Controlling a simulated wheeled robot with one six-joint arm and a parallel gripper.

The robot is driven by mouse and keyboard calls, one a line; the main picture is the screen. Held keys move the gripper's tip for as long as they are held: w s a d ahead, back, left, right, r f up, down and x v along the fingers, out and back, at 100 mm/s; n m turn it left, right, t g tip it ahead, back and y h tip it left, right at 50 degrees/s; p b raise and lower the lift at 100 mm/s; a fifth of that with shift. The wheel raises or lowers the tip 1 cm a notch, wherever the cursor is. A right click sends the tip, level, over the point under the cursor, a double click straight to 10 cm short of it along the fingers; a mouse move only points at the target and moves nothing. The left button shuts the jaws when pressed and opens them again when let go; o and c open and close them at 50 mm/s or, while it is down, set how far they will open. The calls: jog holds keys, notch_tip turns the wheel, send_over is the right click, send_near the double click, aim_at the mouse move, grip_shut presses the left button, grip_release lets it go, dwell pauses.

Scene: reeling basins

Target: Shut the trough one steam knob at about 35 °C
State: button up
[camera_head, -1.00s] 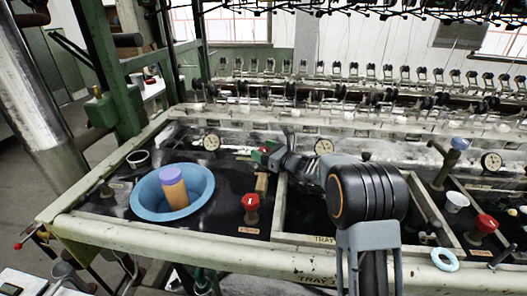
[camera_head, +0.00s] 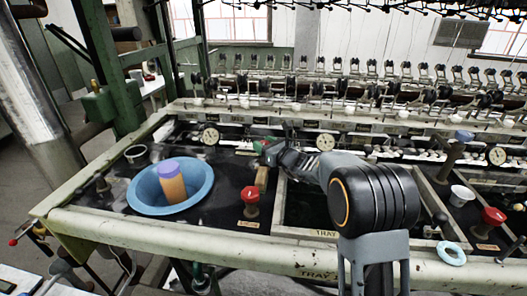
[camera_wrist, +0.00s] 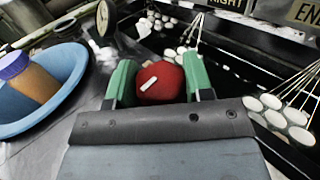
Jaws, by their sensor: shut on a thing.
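A red knob (camera_wrist: 160,82) with a white mark on top sits between the green fingertips of my gripper (camera_wrist: 160,80) in the wrist view. The fingers are shut on its two sides. In the head view my gripper (camera_head: 263,149) is at the back of the dark worktop, and the knob is mostly hidden by it. A round dial gauge (camera_head: 210,136) stands behind and to the left; it also shows in the wrist view (camera_wrist: 103,18). A second gauge (camera_head: 325,142) stands to the right. Their readings are too small to tell.
Another red knob (camera_head: 250,194) stands nearer the front edge. A blue basin (camera_head: 139,194) holding an orange jar (camera_head: 172,185) with a purple lid is to the left. White cocoons (camera_wrist: 280,115) on threads lie right of my gripper. A third red knob (camera_head: 493,216) is far right.

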jog(key=shift+f+m+t+h+b, duration=0.2)
jog(key=shift+m+t+h+b, duration=0.35)
jog(key=shift+b, duration=0.25)
jog(key=shift+r+h, duration=0.15)
jog(key=shift+h, duration=0.2)
jog(key=o, duration=0.9)
jog(key=v, duration=1.4)
